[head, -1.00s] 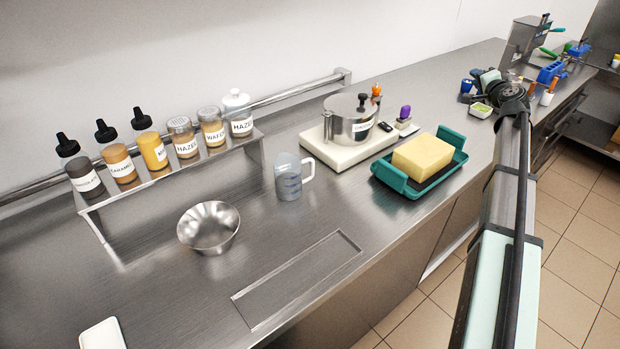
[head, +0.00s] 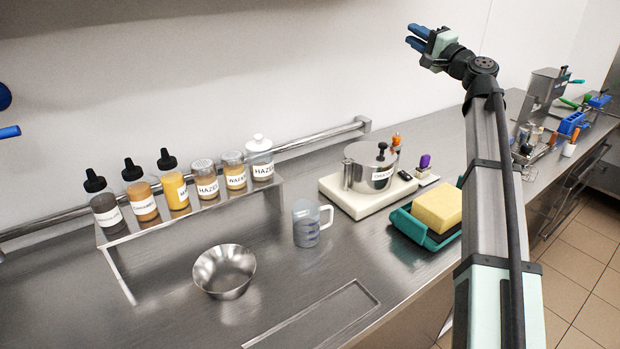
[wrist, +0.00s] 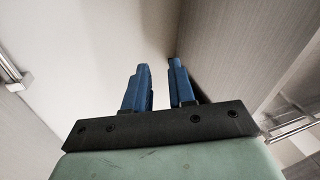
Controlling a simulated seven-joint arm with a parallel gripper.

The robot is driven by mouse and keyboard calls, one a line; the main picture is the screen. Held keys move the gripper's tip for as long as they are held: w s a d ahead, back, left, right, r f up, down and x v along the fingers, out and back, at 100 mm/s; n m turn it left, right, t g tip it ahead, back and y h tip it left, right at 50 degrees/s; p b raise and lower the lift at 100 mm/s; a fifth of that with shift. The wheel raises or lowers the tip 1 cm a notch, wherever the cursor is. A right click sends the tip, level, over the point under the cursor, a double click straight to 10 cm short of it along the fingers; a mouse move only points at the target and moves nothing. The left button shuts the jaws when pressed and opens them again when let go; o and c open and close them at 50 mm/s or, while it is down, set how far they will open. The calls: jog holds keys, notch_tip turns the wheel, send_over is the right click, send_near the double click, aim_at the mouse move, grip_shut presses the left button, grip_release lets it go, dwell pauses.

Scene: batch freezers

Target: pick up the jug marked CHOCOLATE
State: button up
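I cannot read the word CHOCOLATE on any jug. A clear measuring jug (head: 306,232) with a handle on its right stands upright on the steel counter, with marks too small to read. A lidded steel pot (head: 362,172) stands on a white base behind it, to the right; its label is too small to read surely. My gripper (head: 416,38) is raised high in front of the wall, well above and apart from both. Its blue fingers (wrist: 158,80) are parted with nothing between them in the wrist view.
A steel bowl (head: 224,272) sits left of the jug. A raised shelf (head: 200,214) holds several labelled bottles and jars. A teal tray (head: 412,228) with a yellow block (head: 438,209) lies to the right. The counter around the jug is clear.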

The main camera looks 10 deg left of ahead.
aim_at(314, 222)
jog(key=s+a+f+m+g+y, duration=0.1)
jog(key=s+a+f+m+g, duration=0.15)
jog(key=s+f, duration=0.65)
jog(key=s+a+f+m+g, duration=0.2)
jog(key=s+a+f+g, duration=0.25)
jog(key=f, duration=0.85)
jog(key=s+a+f+m+g+y, duration=0.1)
jog(key=s+a+f+m+g, duration=0.15)
jog(key=s+f, duration=0.75)
jog(key=f+m, duration=0.2)
jog(key=f, duration=0.1)
jog(key=s+d+f+m, duration=0.1)
jog(key=f+m, duration=0.2)
jog(key=s+d+f+m, duration=0.1)
jog(key=f+m, duration=0.1)
jog(key=f, duration=0.2)
jog(key=shift+s+d+m, duration=0.1)
jog(key=shift+s+m, duration=0.1)
jog(key=shift+m, duration=0.1)
jog(key=shift+d+f+m+t, duration=0.25)
jog(key=shift+f+m+t, duration=0.1)
jog(key=shift+m, duration=0.15)
jog(key=shift+x, duration=6.8)
jog(key=shift+r, duration=0.2)
jog(key=shift+c, duration=0.3)
grip_shut()
